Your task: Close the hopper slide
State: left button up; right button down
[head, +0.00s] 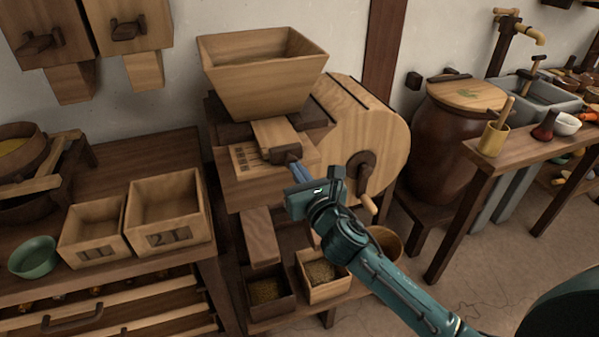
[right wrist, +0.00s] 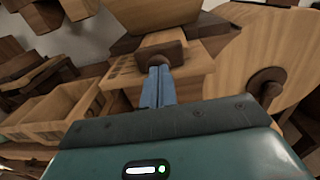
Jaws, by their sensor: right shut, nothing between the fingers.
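The hopper (head: 262,75) is a pale wooden funnel on top of the mill. Below it the hopper slide (head: 274,132), a pale board, sticks out toward me and ends in a dark block handle (head: 285,155). In the right wrist view the slide (right wrist: 160,38) and its dark handle (right wrist: 162,53) are straight ahead of the fingertips. My right gripper (head: 294,164) is shut and empty, its blue fingers (right wrist: 158,85) pointing at the handle's front face. The tips are at or very near it; I cannot tell whether they touch. My left gripper is not in view.
A round wooden drum (head: 355,130) with a crank handle (head: 366,190) stands right of the slide. A chute (head: 261,237) and open grain boxes are below. Wooden trays (head: 165,212) and a green bowl (head: 34,257) are at left. A lidded barrel (head: 450,140) stands at right.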

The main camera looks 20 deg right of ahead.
aim_at(293, 157)
jog(key=w+p, duration=0.1)
jog(key=w, duration=0.4)
jog(key=shift+r, duration=0.25)
jog(key=shift+d, duration=0.1)
